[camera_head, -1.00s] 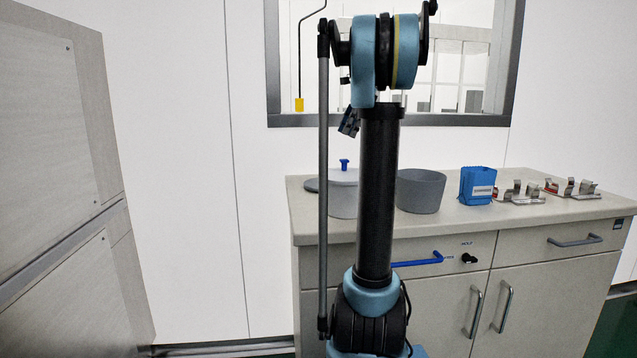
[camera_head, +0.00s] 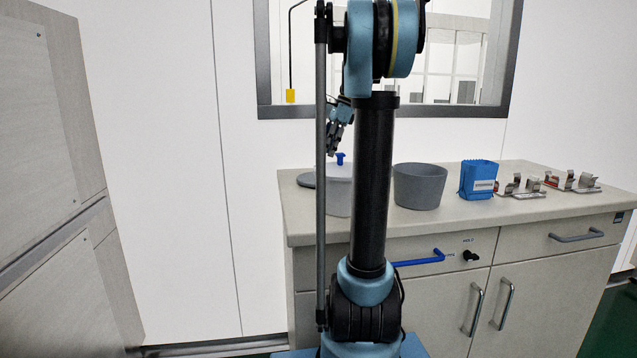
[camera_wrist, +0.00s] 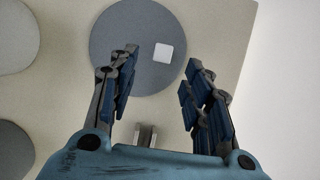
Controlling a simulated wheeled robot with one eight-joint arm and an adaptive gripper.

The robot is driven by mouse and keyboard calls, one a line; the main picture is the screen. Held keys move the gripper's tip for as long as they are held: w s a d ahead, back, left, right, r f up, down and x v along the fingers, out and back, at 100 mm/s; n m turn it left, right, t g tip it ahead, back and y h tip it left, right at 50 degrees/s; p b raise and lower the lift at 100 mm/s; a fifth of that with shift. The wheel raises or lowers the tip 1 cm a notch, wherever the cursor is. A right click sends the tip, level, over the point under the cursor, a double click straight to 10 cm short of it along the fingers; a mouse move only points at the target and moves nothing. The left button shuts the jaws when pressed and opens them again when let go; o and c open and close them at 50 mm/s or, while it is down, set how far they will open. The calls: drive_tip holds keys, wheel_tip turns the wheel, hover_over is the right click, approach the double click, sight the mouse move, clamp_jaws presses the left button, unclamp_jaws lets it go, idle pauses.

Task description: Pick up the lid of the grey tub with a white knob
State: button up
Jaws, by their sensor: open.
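The lid (camera_wrist: 110,30) is a grey disc with a square white knob (camera_wrist: 164,52), lying on the counter in the wrist view. In the head view the lid (camera_head: 305,181) shows as a flat grey disc at the counter's left end; its knob cannot be made out there. The grey tub (camera_head: 420,188) stands open at the right of my arm. My gripper (camera_wrist: 163,72) is open and empty, its fingers pointing towards the lid, with the knob between the tips in the picture. In the head view my gripper (camera_head: 333,150) is above the counter, apart from the lid.
A light tub with a blue-knobbed lid (camera_head: 339,172) stands right beside the grey lid, partly hidden by my arm. A blue container (camera_head: 478,180) and metal holders (camera_head: 520,188) stand farther right on the counter (camera_head: 460,212). A wall is behind.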

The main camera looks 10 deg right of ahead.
sight(308, 179)
drive_tip(key=shift+w+x, duration=0.1)
drive_tip(key=shift+x, duration=1.65)
drive_tip(key=shift+w+x, duration=0.15)
drive_tip(key=shift+x, duration=1.55)
drive_tip(key=shift+a, duration=0.1)
clamp_jaws()
